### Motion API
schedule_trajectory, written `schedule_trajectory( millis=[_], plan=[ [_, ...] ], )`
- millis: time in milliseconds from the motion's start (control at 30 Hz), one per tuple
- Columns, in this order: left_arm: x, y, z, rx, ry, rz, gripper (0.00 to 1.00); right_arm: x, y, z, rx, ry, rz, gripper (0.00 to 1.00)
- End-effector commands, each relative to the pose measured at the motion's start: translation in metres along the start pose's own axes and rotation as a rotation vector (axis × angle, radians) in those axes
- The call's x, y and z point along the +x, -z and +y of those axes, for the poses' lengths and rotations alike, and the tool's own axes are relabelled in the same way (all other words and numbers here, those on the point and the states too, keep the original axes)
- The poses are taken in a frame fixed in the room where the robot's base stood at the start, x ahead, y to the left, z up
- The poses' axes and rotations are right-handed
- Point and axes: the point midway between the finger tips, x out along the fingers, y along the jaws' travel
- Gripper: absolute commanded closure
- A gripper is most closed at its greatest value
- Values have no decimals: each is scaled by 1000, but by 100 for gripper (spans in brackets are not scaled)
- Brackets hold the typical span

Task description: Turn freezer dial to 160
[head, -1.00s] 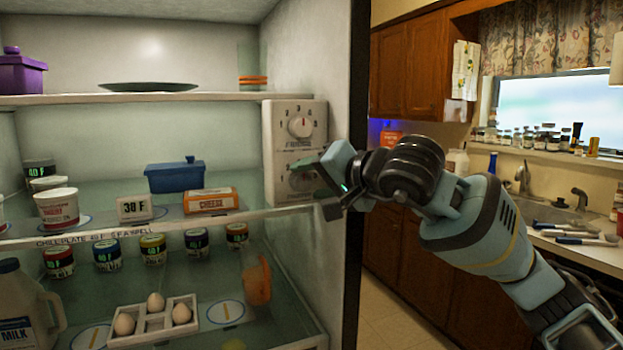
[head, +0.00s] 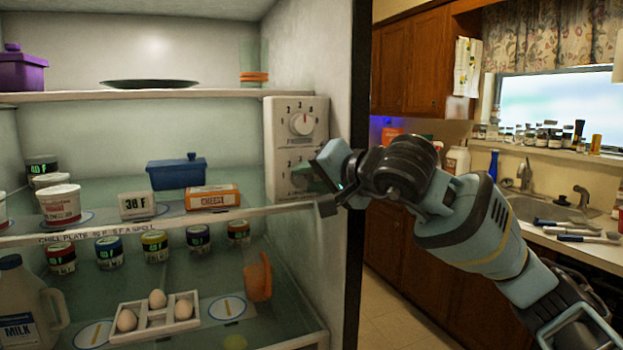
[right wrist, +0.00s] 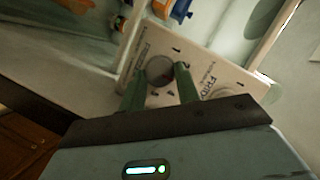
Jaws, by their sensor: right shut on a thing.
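A white control panel (head: 268,150) with two dials is on the fridge's right inner wall. The upper dial (head: 301,124) is round and white with a red pointer mark and numbers around it. My right gripper (head: 312,180) is at the lower dial and hides most of it. In the right wrist view, its two green fingers are on either side of the lower dial (right wrist: 159,69), shut on it. The panel lettering is too blurred to read surely, and the lower dial's pointer setting is unclear. My left gripper is not in view.
The glass shelf edge (head: 230,214) runs just below the panel. A cheese box (head: 212,197), a blue container (head: 176,172) and a white 38 F sign (head: 137,205) stand on that shelf. The fridge's dark front edge (head: 359,100) is close to my right arm.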

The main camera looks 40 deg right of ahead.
Motion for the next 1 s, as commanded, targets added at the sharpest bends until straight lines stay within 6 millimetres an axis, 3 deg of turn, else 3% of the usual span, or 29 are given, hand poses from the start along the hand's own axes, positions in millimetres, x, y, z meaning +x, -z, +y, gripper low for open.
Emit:
schedule_trajectory(
  millis=[367, 600, 1000],
  plan=[
    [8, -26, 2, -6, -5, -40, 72, 3, -2, 6, 184, 73, -1, 91],
    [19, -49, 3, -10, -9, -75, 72, 4, -4, 9, 389, 159, -1, 91],
    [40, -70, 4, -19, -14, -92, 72, 4, -5, 10, 742, 307, -2, 91]
  ],
)
